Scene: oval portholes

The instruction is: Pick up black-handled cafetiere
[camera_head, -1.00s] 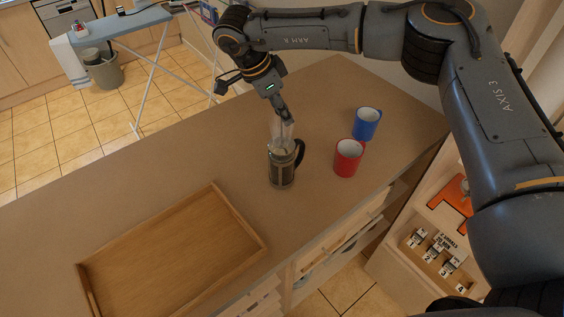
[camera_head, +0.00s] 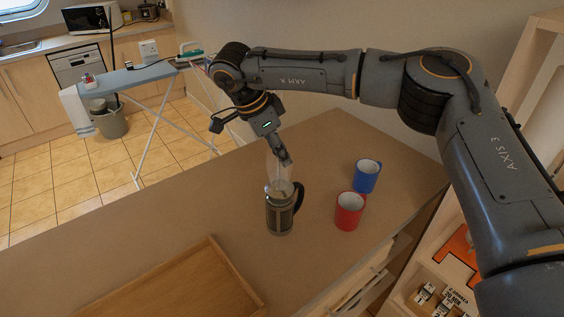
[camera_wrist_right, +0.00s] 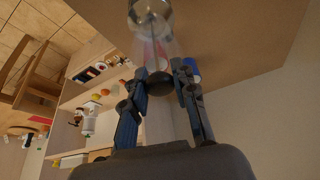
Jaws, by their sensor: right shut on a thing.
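The black-handled cafetiere (camera_head: 280,212) stands upright on the brown counter, its dark handle on the right side. A clear, see-through part rises above its body to my right gripper (camera_head: 281,160). In the right wrist view, the gripper (camera_wrist_right: 161,76) has its two fingers on either side of a dark round knob at the cafetiere's top (camera_wrist_right: 159,87). It is shut on the cafetiere from above. Whether the base is clear of the counter cannot be told. My left gripper is not in view.
A red mug (camera_head: 348,212) and a blue mug (camera_head: 367,177) stand to the right of the cafetiere. A wooden tray (camera_head: 217,252) lies at the front left. The counter (camera_head: 165,215) between tray and cafetiere is clear. An ironing board (camera_head: 142,75) stands beyond.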

